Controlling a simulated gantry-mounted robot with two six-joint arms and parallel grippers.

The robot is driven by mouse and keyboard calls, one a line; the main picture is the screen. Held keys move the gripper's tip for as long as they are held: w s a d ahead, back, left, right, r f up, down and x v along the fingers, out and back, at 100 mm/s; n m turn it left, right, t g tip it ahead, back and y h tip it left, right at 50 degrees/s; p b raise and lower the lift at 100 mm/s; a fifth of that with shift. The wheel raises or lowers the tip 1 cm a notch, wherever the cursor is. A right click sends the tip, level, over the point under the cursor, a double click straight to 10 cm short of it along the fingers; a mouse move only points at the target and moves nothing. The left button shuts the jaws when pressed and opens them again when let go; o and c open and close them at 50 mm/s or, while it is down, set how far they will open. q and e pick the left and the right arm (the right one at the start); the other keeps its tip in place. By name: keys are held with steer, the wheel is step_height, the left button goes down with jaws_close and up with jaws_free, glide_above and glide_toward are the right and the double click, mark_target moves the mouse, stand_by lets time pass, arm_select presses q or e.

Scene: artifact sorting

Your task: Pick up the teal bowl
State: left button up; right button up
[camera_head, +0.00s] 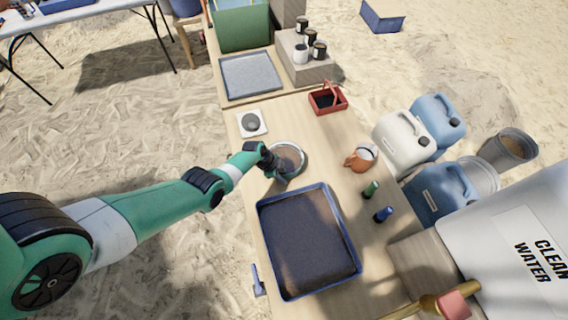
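A round bowl (291,154) with a pale grey-green rim and a brownish inside stands on the wooden table; it is the only bowl-like thing near my gripper, and its teal colour is faint at best. My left gripper (279,174) is at the bowl's lower left rim and covers part of it. The dark fingers are small and overlap the rim, so I cannot tell whether they are open, shut or touching the bowl. My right gripper is not in view.
A blue-rimmed dark tray (308,240) lies just below the bowl. An orange-brown jug (360,158), green bottle (371,189) and blue bottle (384,214) stand to the right. A red caddy (327,99) and a white square with a grey disc (251,123) are above.

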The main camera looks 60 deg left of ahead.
arm_select(q)
jaws_close()
stand_by(1.2)
